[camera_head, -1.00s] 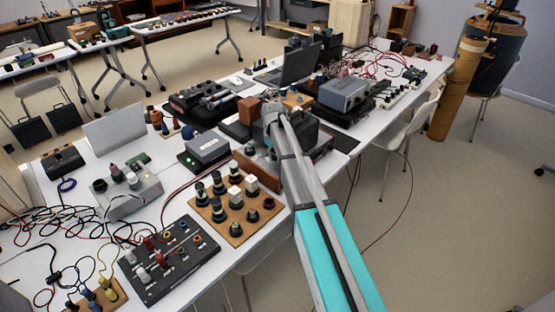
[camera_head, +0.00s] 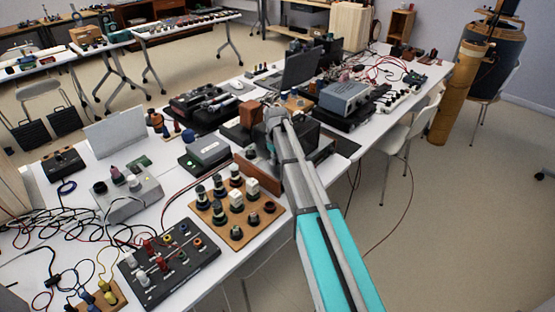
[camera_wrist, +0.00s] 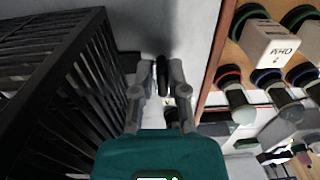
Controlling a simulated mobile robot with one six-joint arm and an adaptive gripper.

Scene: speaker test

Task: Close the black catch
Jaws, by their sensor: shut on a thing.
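In the wrist view, a small upright black piece (camera_wrist: 162,76), which looks like the black catch, stands between the two grey fingers of my gripper (camera_wrist: 158,72). The gripper is shut on it. What the piece is fixed to is hard to make out, as its surroundings are dark and shadowed. A black slatted case (camera_wrist: 62,85) fills the left of that view, close beside the left finger. In the head view my arm ends over the table by a dark box (camera_head: 305,132); the fingers and the catch are hidden there.
A wooden board with several knobbed posts (camera_head: 237,217) lies just left of my arm, and its edge shows in the wrist view (camera_wrist: 212,55). A brown wooden block (camera_head: 251,112), a grey instrument (camera_head: 343,95) and an open laptop (camera_head: 301,68) stand nearby. Loose cables cover the table's left end.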

